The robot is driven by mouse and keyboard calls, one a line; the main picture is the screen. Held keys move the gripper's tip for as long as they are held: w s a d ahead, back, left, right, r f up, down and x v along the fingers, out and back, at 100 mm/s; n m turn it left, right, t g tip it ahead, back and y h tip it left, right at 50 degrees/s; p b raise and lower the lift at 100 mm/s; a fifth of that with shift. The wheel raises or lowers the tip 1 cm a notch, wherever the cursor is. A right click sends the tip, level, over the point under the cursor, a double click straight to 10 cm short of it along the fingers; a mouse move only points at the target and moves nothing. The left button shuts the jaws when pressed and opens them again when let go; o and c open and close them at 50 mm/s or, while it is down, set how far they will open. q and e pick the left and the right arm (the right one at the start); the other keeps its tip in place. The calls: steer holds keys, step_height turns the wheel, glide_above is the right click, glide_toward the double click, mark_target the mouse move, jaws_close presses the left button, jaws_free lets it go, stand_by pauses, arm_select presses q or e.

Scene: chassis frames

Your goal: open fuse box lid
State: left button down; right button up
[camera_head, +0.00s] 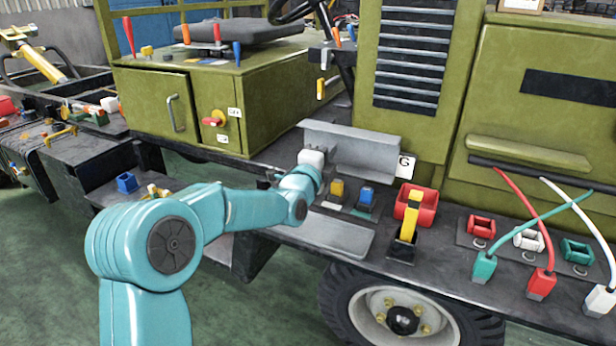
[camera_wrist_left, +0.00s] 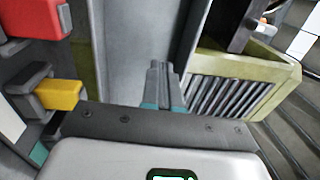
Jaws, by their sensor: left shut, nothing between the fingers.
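A grey metal panel with a folded edge, which looks like the fuse box lid (camera_head: 360,150), stands raised on the truck's side deck, behind yellow and blue fuse-like blocks (camera_head: 337,190). My left gripper (camera_head: 311,157) is at the panel's left end; its fingers are hard to make out there. In the left wrist view the shut, empty fingers (camera_wrist_left: 165,85) point at a grey panel surface (camera_wrist_left: 132,45). I cannot tell whether they touch it. A yellow block (camera_wrist_left: 60,95) and a red block (camera_wrist_left: 35,18) show at the left. My right gripper is out of view.
A red holder with a yellow lever (camera_head: 409,215) stands right of the panel. Coloured sockets and cables (camera_head: 528,240) are farther right. A green cabinet (camera_head: 180,105) stands behind left. A shallow grey tray-like plate (camera_head: 335,235) lies in front, above the wheel (camera_head: 400,310).

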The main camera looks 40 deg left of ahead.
arm_select(q)
steer(key=r+v, duration=0.1)
steer(key=v, duration=0.9)
steer(key=shift+s+r, duration=0.2)
steer(key=shift+r, duration=0.05)
steer(key=shift+d, duration=0.1)
